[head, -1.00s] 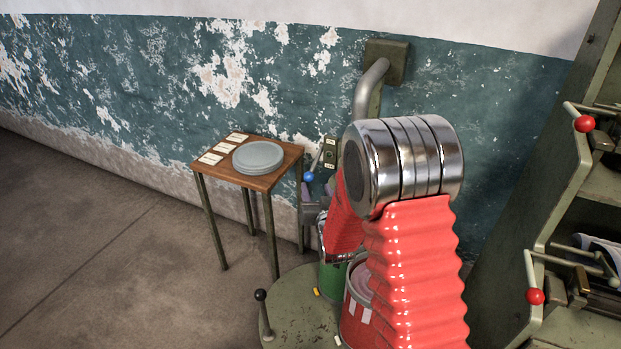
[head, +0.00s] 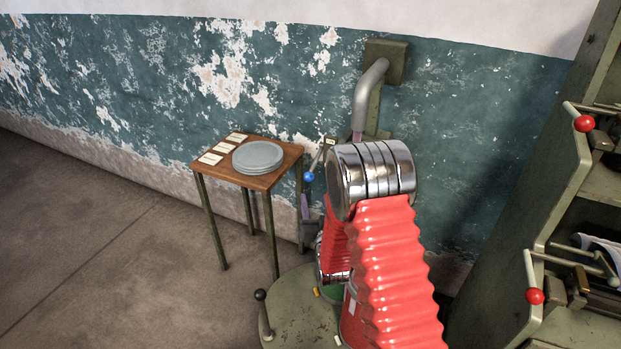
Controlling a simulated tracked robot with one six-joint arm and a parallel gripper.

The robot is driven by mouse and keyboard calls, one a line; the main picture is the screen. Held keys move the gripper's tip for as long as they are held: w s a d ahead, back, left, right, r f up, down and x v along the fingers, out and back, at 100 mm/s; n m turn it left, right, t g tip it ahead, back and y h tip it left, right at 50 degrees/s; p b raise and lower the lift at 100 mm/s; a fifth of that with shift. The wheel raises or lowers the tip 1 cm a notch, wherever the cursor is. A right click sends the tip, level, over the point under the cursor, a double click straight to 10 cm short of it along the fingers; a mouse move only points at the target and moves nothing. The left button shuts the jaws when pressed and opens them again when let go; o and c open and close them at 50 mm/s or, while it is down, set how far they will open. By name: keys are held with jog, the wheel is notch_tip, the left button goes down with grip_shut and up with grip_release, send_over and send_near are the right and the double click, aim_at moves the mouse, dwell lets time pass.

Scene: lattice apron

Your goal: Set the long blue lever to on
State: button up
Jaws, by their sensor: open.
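The long blue lever (head: 310,174) is on the wall-side unit just right of the small table. Its thin rod slants down and left to a blue ball. A small pale label (head: 330,141) sits beside the rod's upper end; I cannot read it. My red-sleeved arm with its silver joint stands right of the lever and covers most of the unit. My gripper (head: 306,206) is mostly hidden behind the arm; a purplish-grey part shows just below the blue ball. It is open. I cannot tell whether it touches the lever.
A small wooden table (head: 285,160) with stacked grey discs (head: 258,157) and white cards stands left of the lever. A black-knobbed lever (head: 261,296) is at front. A green shelf frame with red-knobbed levers (head: 535,296) stands at right. Floor at left is clear.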

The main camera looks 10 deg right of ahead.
aim_at(310, 180)
jog(key=w, duration=1.3)
grip_shut()
dwell(0.5)
jog(key=shift+d, duration=0.2)
jog(key=shift+a+r, duration=0.1)
jog(key=shift+a, duration=0.05)
